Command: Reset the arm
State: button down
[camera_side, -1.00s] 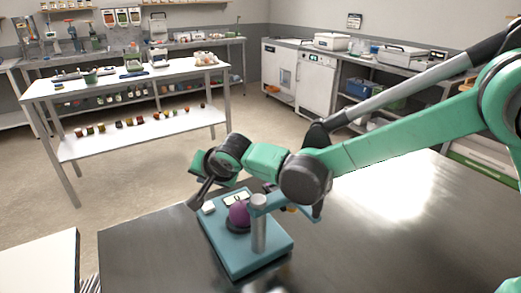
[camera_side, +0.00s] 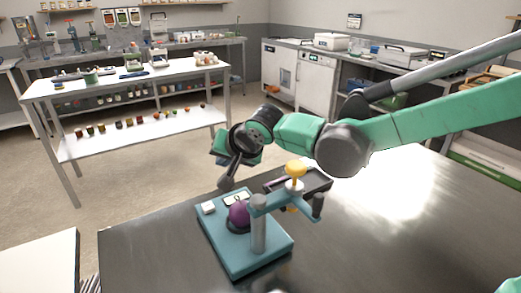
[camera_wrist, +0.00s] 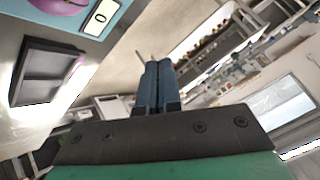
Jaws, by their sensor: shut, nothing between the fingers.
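My green arm reaches in from the right in the side view, raised over the dark metal table. My gripper (camera_side: 227,184) hangs just behind and above the back edge of a teal device. In the wrist view my gripper (camera_wrist: 153,64) shows its two blue-grey fingers pressed together with nothing between them. The teal device (camera_side: 240,260) has a grey post (camera_side: 258,225), a teal crossbar with a yellow knob (camera_side: 295,170), and a purple round object (camera_side: 238,214) on it. It stands apart from my gripper.
A dark tray (camera_side: 310,183) lies behind the device; it also shows in the wrist view (camera_wrist: 45,74). A white label reading 0 (camera_wrist: 101,17) is near it. The table right of the device (camera_side: 400,220) is clear. A white shelf table (camera_side: 130,75) stands at the back left.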

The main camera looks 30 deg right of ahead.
jog(key=s+d+r+n, duration=0.4)
jog(key=s+d+n, duration=0.1)
jog(key=s+d, duration=0.5)
jog(key=s+d+f+n+g, duration=0.1)
jog(key=s+d+f+g, duration=0.1)
jog(key=s+d+f, duration=0.2)
jog(key=s+d, duration=0.1)
jog(key=s, duration=0.2)
jog(key=shift+s+d+h, duration=0.2)
jog(key=shift+s+h, duration=0.05)
jog(key=shift+h, duration=0.15)
